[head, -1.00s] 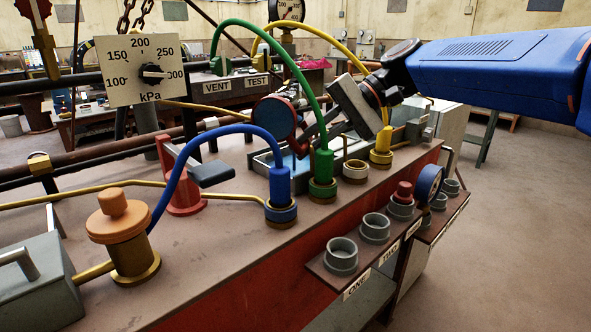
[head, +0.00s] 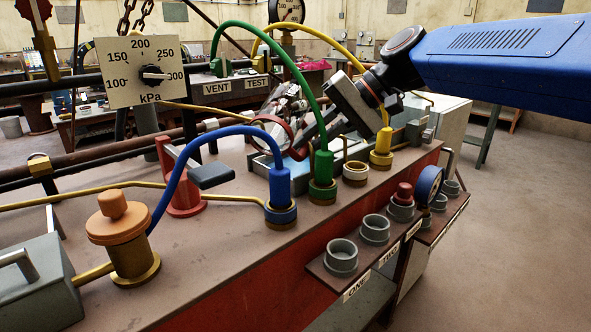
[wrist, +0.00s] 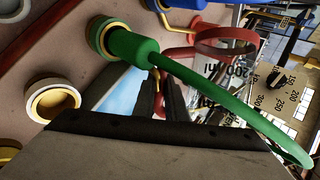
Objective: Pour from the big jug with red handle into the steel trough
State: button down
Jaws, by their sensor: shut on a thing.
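The big jug (head: 284,104) is clear with printed marks and has a red ring and handle (head: 272,134). It is held tilted above the steel trough, partly behind the green hose. In the wrist view its red ring (wrist: 226,42) and "200 ml" marking show beyond the green hose. My gripper (head: 304,140) reaches in from the right and is shut on the jug's red handle; the hose and fittings partly hide the grip. The steel trough (head: 258,163) lies below, with light blue inside. I cannot tell whether liquid is flowing from the jug.
The green hose (head: 312,88) arches close in front of the jug and gripper. Blue (head: 178,160) and yellow (head: 340,47) hoses plug into the bench top nearby. A kPa gauge board (head: 141,72) stands at the left. Open floor lies to the right.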

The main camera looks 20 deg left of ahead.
aim_at(304, 97)
jog(key=shift+w+f+n+t, duration=0.2)
jog(key=shift+f+n+t, duration=0.1)
jog(key=shift+t, duration=0.3)
jog(key=shift+w+a+r+n+t+b, duration=0.1)
jog(key=shift+w+r+n+t+b, duration=0.25)
jog(key=shift+r+t, duration=0.3)
jog(key=shift+w+f+n+t, duration=0.3)
jog(key=shift+w+n+t, duration=0.1)
jog(key=shift+t, duration=0.25)
jog(key=shift+w+f+n+t, duration=0.2)
jog(key=shift+n+t, duration=0.15)
jog(key=shift+t, duration=0.45)
jog(key=shift+n+t+y, duration=0.3)
jog(key=shift+t+y, duration=0.1)
jog(key=shift+t, duration=0.3)
jog(key=r, duration=0.4)
jog(key=shift+s+r+b, duration=0.3)
jog(key=shift+r+b, duration=0.1)
jog(key=shift+s+r+n+t+y+b, duration=0.25)
jog(key=shift+s+r+n+t, duration=0.15)
jog(key=shift+r+t, duration=0.35)
jog(key=shift+s+r+n+t+y+b, duration=0.25)
jog(key=shift+r+n+t, duration=0.3)
jog(key=shift+r, duration=0.4)
jog(key=shift+s+r+n+t+y+b, duration=0.2)
jog(key=shift+s+r+n+t, duration=0.2)
jog(key=shift+r+t, duration=0.4)
jog(key=shift+r, duration=0.1)
